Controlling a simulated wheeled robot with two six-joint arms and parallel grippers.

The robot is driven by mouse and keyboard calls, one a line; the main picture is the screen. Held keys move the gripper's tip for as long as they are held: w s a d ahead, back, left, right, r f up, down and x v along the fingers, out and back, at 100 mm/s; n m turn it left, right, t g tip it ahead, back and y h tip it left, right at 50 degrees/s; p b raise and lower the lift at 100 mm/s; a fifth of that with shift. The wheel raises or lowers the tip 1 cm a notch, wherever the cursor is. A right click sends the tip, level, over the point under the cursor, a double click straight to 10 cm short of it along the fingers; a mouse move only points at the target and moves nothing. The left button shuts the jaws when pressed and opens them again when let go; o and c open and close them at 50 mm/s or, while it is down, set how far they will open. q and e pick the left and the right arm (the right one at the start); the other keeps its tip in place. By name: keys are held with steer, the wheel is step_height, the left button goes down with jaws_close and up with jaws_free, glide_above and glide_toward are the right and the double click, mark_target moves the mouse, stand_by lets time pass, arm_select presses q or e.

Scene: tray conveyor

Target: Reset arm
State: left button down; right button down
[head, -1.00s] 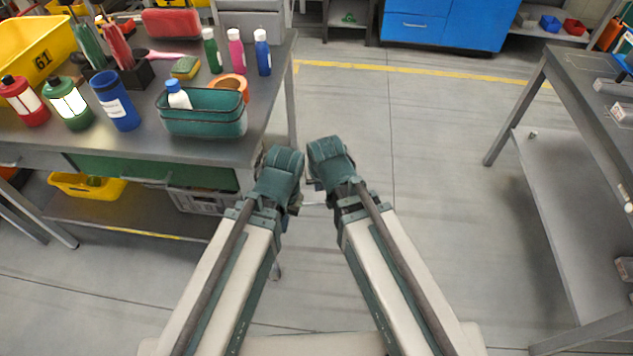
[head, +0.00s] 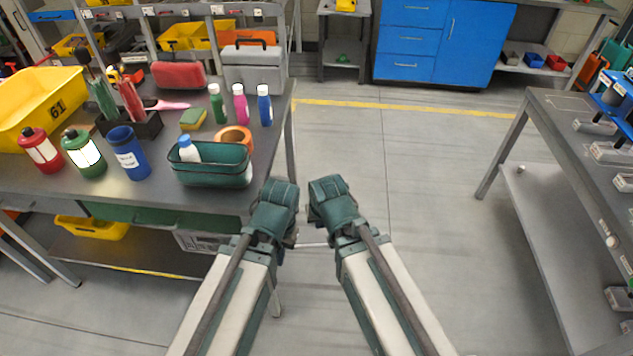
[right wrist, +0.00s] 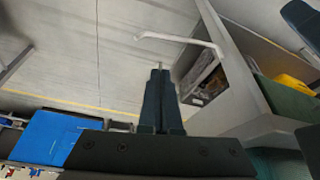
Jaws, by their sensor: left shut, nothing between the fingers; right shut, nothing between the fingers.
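My left gripper (head: 275,207) is at the end of the left arm, near the front right corner of the left workbench. Its fingers are mostly hidden behind the teal wrist; it is shut and holds nothing. My right gripper (head: 334,201) is close beside it on the right, with a narrow gap between them. In the right wrist view the two dark fingers of the right gripper (right wrist: 158,80) lie together, shut and empty, over the grey floor. Both arms reach forward, nearly mirrored.
The left workbench (head: 215,205) carries a teal bin (head: 210,175), bottles, a yellow crate (head: 35,105) and a grey toolbox (head: 253,72). A grey table (head: 560,140) stands right. A blue cabinet (head: 430,45) stands at the back. The floor between is clear.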

steer(key=s+d+r+n+g+h+p, duration=0.1)
steer(key=s+r+n+g+p, duration=0.1)
steer(key=s+r+g+p, duration=0.2)
steer(key=shift+s+r+n+h+p, duration=0.35)
steer(key=shift+s+r+p, duration=0.85)
steer(key=shift+s+p, duration=0.95)
